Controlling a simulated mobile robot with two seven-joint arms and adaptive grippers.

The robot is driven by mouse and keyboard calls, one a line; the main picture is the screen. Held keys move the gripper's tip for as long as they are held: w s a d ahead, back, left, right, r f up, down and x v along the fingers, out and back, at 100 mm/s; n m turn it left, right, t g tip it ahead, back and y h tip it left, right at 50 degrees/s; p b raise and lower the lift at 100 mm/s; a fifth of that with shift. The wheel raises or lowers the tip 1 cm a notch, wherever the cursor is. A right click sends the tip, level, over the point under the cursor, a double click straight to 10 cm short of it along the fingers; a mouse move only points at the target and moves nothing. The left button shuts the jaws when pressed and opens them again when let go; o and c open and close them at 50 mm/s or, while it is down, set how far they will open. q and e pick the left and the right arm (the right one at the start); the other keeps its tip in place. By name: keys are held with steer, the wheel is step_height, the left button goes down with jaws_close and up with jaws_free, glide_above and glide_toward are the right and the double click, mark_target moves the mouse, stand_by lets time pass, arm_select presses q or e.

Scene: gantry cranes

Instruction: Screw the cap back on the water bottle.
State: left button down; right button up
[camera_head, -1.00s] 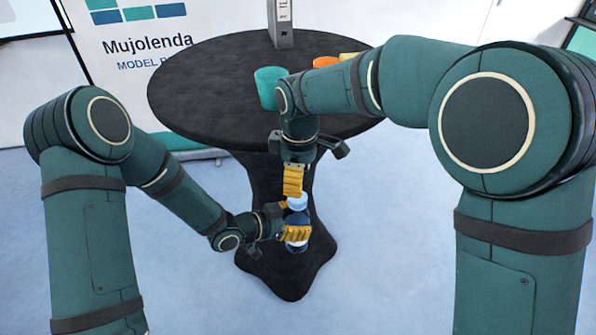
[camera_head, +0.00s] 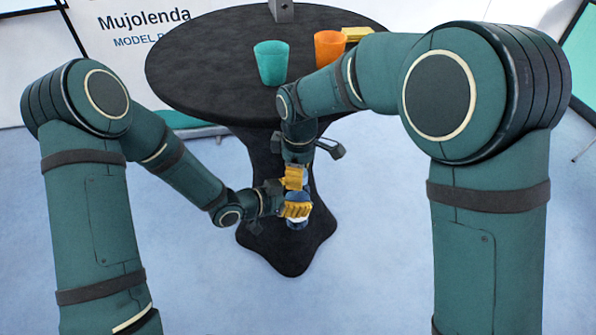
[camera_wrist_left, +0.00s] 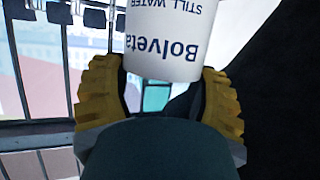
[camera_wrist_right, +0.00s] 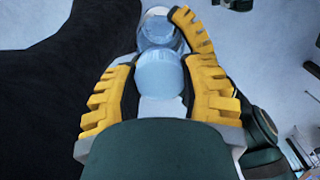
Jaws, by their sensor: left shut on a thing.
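My left gripper (camera_head: 296,210) is shut on the water bottle (camera_head: 298,224), which it holds in the air in front of the table; the bottle's white printed label (camera_wrist_left: 165,40) fills the space between its fingers in the left wrist view. My right gripper (camera_head: 294,177) is just above, pointing down at the bottle's top. In the right wrist view its fingers (camera_wrist_right: 160,90) stand close on both sides of the round light-blue cap (camera_wrist_right: 160,75); a firm grip cannot be told. The clear bottle (camera_wrist_right: 155,30) shows beyond the cap, but whether they touch is unclear.
A round black table (camera_head: 205,75) stands behind the hands, its pedestal (camera_head: 262,160) close to them. A teal cup (camera_head: 271,62), an orange cup (camera_head: 328,48) and a yellow object (camera_head: 357,35) stand on it.

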jaws_close()
steer(key=o, duration=1.1)
jaws_free()
steer(key=shift+r, duration=2.3)
steer(key=o, duration=0.5)
